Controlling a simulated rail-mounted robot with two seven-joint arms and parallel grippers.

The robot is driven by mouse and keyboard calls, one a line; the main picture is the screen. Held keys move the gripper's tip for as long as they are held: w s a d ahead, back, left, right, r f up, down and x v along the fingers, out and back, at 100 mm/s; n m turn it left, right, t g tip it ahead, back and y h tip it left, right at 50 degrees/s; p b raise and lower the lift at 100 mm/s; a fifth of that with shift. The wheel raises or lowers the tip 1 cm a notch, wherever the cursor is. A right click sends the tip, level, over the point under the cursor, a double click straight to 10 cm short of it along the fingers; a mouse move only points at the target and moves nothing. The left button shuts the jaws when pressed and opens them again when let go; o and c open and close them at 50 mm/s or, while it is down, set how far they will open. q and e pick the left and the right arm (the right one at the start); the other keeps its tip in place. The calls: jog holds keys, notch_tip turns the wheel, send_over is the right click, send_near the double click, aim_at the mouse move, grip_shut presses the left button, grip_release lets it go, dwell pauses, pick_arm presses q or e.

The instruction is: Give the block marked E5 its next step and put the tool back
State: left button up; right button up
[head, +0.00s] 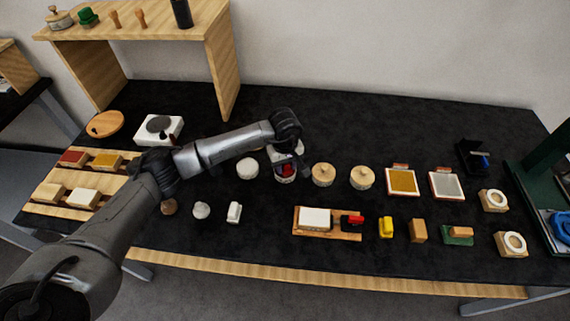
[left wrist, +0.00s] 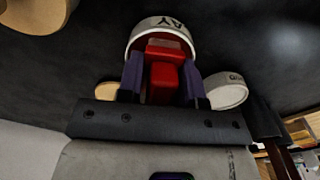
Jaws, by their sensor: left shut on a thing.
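My left gripper (head: 287,165) is over a small white pot (head: 284,179) in the middle of the table. In the left wrist view its purple fingers (left wrist: 162,78) are shut on a red tool (left wrist: 164,82). The tool's far end is at the mouth of the white pot, whose label ends in "AY" (left wrist: 162,24); I cannot tell how deep it reaches. A pale block (head: 315,217) lies on a wooden board (head: 328,236) at the front. Several blocks, one red-topped (head: 73,157), sit on wooden racks at the left. I cannot read E5 on any block.
Another white pot (head: 247,168) stands left of the gripper, and two wooden-lidded pots (head: 323,174) stand to its right. A red-and-black item (head: 352,221) is on the board. Gold (head: 403,181) and silver trays are farther right. A wooden shelf (head: 221,65) rises behind.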

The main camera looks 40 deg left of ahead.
dwell(0.3)
pick_arm(q)
jog(key=shift+r+p, duration=2.15)
jog(key=shift+r, duration=1.35)
jog(key=shift+m, duration=0.3)
